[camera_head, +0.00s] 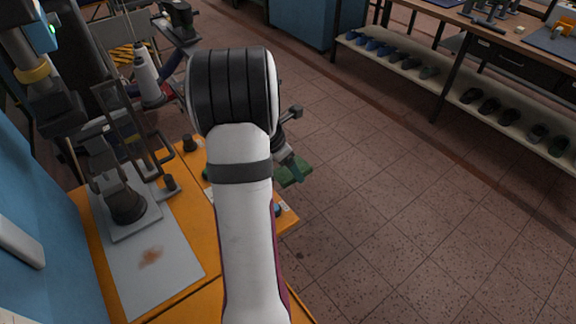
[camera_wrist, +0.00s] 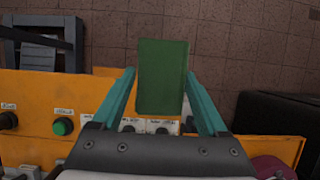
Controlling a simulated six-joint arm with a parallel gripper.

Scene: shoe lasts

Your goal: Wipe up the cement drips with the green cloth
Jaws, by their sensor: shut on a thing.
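The green cloth (camera_head: 293,172) is a flat green piece, seen beyond the right edge of the orange bench in the head view, with tiled floor behind it. In the wrist view the cloth (camera_wrist: 162,80) sits between the two teal fingers of my gripper (camera_wrist: 160,74), which is shut on it. In the head view my arm hides most of the gripper. A brown smear (camera_head: 151,257), which looks like cement drips, lies on the grey plate (camera_head: 130,285), to the left of my arm and well away from the cloth.
A machine with a dark round base (camera_head: 127,207) stands on the plate, behind the smear. The orange bench (camera_head: 192,228) carries a black knob (camera_head: 190,143); a green button (camera_wrist: 63,127) shows in the wrist view. Open floor (camera_head: 390,210) lies right, before a shelf of lasts (camera_head: 430,73).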

